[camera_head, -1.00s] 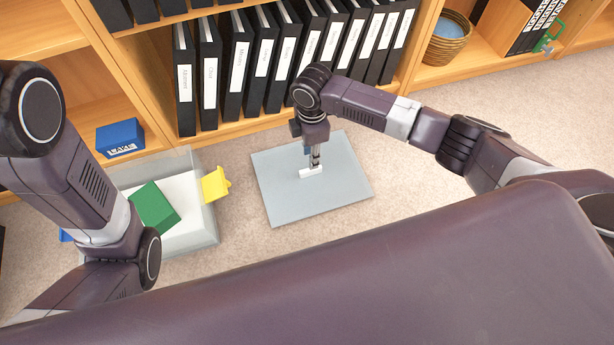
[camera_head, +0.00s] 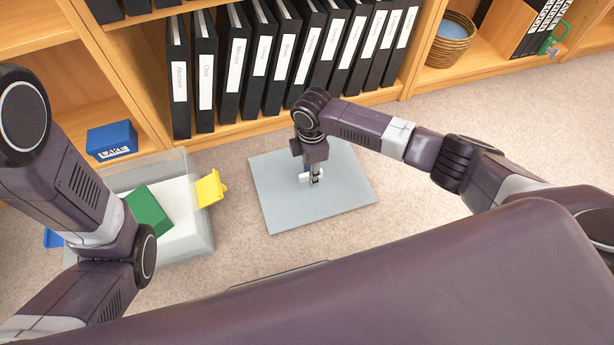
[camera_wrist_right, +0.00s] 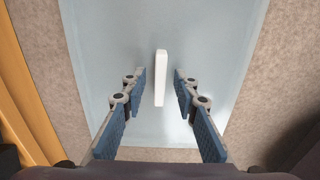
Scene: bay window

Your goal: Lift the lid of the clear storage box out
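The lid (camera_head: 345,195) is a flat grey-blue panel with a white bar handle (camera_head: 304,178). It lies flat on the carpet to the right of the clear storage box (camera_head: 205,228), apart from it. My right gripper (camera_head: 315,180) points down over the lid at the handle. In the right wrist view the gripper (camera_wrist_right: 160,90) is open, with the handle (camera_wrist_right: 161,75) lined up between its fingers and a gap on both sides. The lid (camera_wrist_right: 220,45) fills the middle of that view. My left gripper is not in view; my left arm covers the box's left part.
The uncovered box holds a green block (camera_head: 149,211) and a white interior; a yellow clip (camera_head: 210,188) sticks out on its right. A shelf with black binders (camera_head: 235,75), a blue box (camera_head: 112,140) and a basket (camera_head: 450,42) stands behind. Carpet right of the lid is clear.

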